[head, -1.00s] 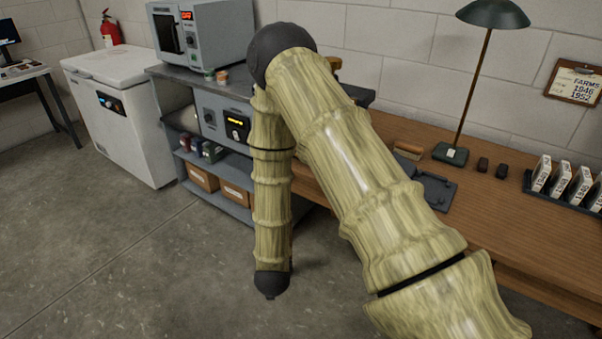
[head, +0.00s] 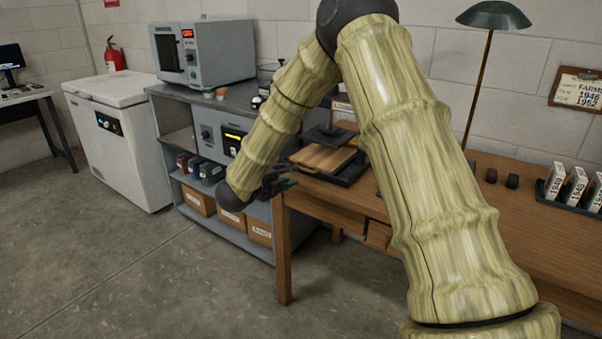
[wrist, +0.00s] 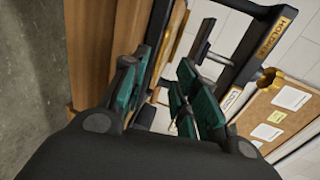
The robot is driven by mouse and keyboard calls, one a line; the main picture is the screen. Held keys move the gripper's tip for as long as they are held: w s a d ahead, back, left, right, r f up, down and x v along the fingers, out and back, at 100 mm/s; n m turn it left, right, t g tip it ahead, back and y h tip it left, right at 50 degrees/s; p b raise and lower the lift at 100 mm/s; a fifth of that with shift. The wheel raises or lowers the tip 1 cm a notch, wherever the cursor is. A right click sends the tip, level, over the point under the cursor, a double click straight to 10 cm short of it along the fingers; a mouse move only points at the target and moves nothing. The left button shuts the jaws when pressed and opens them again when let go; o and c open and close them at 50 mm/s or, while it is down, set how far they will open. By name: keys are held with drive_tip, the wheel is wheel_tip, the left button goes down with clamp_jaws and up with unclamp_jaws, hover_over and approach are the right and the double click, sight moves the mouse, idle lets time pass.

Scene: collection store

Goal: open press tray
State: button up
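The press (head: 326,136) stands at the left end of the wooden table in the head view, a dark plate above a wooden board (head: 322,158) on a dark base. My arm hides its right part. In the wrist view the press shows sideways, with a lettered dark beam (wrist: 262,45) and a dark strip (wrist: 158,35) along the table side. Which part is the tray is not clear. My gripper (head: 278,183) is just left of the press, by the table's front left corner. In the wrist view its teal-padded fingers (wrist: 160,92) are apart, with nothing clearly held between them.
The wooden table (head: 345,197) runs right, with a lamp (head: 490,25) and a rack of white boxes (head: 570,190). A grey shelf unit (head: 200,235) with cartons is left of it, and a white chest freezer (head: 120,150) beyond. The floor in front is clear.

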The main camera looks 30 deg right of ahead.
sight(303, 169)
drive_tip(key=x, duration=0.8)
drive_tip(key=shift+a, duration=0.1)
clamp_jaws()
